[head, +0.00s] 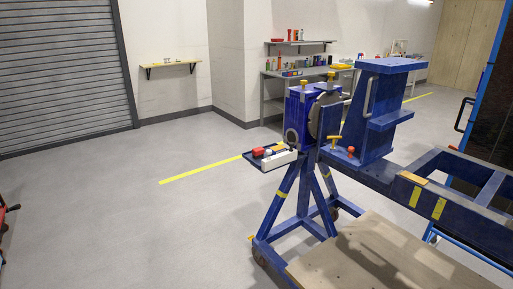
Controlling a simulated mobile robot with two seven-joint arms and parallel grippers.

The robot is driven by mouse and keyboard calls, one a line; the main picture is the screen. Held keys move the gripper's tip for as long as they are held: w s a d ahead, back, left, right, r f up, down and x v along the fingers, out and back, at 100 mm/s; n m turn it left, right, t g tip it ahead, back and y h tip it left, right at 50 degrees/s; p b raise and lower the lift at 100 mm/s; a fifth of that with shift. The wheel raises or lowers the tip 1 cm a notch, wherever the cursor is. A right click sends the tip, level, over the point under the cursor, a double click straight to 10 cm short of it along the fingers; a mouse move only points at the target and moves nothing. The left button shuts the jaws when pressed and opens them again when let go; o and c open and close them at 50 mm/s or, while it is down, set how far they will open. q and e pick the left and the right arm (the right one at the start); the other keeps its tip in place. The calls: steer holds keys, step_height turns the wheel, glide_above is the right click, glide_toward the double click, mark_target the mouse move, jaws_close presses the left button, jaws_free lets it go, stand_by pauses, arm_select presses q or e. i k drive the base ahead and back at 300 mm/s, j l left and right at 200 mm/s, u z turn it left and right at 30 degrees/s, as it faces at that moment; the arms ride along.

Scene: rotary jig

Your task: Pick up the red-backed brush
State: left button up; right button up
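No thing in the head view is clearly a red-backed brush. A small red object (258,152) lies in the dark side tray (254,163) on the blue rotary jig. It is too small to tell whether it is the brush. A white box-like object (279,160) stands beside it, with a small pale round thing at its left end. Neither of my grippers is in view.
The blue jig (387,112) stands on a wheeled frame at the right, with a wooden platform (370,258) in front. A workbench (315,73) and shelves stand behind. A red item (8,210) shows at the left edge. The grey floor (130,225) is clear.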

mark_target(258, 152)
steer(key=i+j, duration=0.15)
steer(key=i, duration=0.25)
steer(key=i+j, duration=0.1)
steer(key=i, duration=0.35)
steer(key=i+j, duration=0.15)
steer(key=i, duration=0.25)
